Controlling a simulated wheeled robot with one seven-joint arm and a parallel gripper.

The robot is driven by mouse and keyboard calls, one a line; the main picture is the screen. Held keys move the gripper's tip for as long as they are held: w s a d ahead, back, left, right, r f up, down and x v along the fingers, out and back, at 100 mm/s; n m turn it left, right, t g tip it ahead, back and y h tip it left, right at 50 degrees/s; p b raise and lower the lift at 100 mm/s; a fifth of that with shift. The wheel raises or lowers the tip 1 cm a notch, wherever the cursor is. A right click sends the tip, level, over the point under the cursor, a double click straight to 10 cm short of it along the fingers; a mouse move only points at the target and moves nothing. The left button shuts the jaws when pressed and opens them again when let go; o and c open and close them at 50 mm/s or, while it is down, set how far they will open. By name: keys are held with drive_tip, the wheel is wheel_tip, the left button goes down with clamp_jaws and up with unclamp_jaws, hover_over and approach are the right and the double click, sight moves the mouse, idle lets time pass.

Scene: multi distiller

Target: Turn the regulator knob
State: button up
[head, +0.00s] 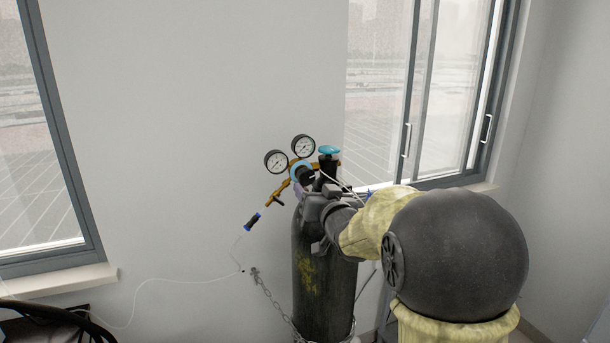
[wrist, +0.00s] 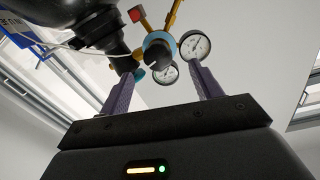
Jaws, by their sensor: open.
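The regulator sits at the top of a dark gas cylinder (head: 318,275). It has a brass body, two round gauges (head: 289,153) and a teal ring (head: 300,170). In the wrist view its black regulator knob (wrist: 158,60) stands in front of the teal ring (wrist: 155,40). My gripper (wrist: 163,85) is open, its two purple fingers on either side of the knob's line and nothing held between them. The knob appears just beyond the fingertips; contact cannot be told. In the head view, my arm and gripper partly hide the cylinder top and the knob.
A teal valve handwheel (head: 329,150) tops the cylinder beside the regulator. A blue-ended hose fitting (head: 252,221) hangs to the left with a thin white tube. A chain (head: 268,294) runs to the cylinder. Windows flank the pale wall (head: 190,110).

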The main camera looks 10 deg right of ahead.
sight(307, 179)
drive_tip(key=w, duration=0.2)
drive_tip(key=w+p, duration=0.1)
drive_tip(key=w, duration=0.2)
drive_tip(key=w+p, duration=0.1)
drive_tip(key=w, duration=0.1)
drive_tip(key=shift+w+a, duration=0.3)
drive_tip(key=shift+w, duration=0.05)
drive_tip(key=c, duration=1)
drive_tip(key=shift+o, duration=0.2)
